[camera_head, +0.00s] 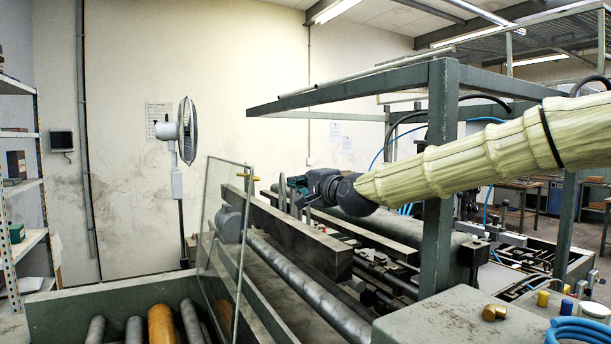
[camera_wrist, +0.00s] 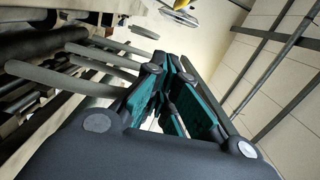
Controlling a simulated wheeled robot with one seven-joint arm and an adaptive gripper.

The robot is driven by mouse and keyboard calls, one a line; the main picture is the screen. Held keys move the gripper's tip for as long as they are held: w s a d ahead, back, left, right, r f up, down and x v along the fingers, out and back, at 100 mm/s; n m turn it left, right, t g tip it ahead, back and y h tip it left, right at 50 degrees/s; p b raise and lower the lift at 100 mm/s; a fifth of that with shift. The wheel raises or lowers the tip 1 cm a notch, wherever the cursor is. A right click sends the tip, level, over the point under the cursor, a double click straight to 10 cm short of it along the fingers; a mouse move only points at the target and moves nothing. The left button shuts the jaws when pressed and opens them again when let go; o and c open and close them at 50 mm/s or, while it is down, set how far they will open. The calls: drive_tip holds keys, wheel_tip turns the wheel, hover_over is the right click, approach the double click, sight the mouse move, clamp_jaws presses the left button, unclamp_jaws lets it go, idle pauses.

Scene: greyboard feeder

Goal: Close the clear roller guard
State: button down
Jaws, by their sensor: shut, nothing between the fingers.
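The clear roller guard (camera_head: 217,240) is a see-through panel in a thin frame, standing raised and slightly tilted over the left end of the machine in the head view. A small brass-coloured knob (camera_head: 247,177) shows by its upper right edge. My gripper (camera_head: 290,183) is to the right of the guard, above the machine's dark beam, and appears apart from the panel. In the wrist view my gripper (camera_wrist: 168,80) has its teal-padded fingers together with nothing between them. The guard's panel cannot be made out clearly in the wrist view.
Long grey rollers (camera_head: 310,290) and a dark beam (camera_head: 300,235) run below my arm. A green frame (camera_head: 440,150) stands around my arm. Loose rollers (camera_head: 160,325) lie in a green trough at front left. A fan (camera_head: 186,132) stands behind the guard.

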drive_tip(key=w+a+p, duration=0.1)
drive_tip(key=a+p, duration=0.2)
drive_tip(key=a, duration=0.3)
drive_tip(key=shift+r+p, duration=0.2)
drive_tip(key=shift+p, duration=0.15)
drive_tip(key=shift+a, duration=0.15)
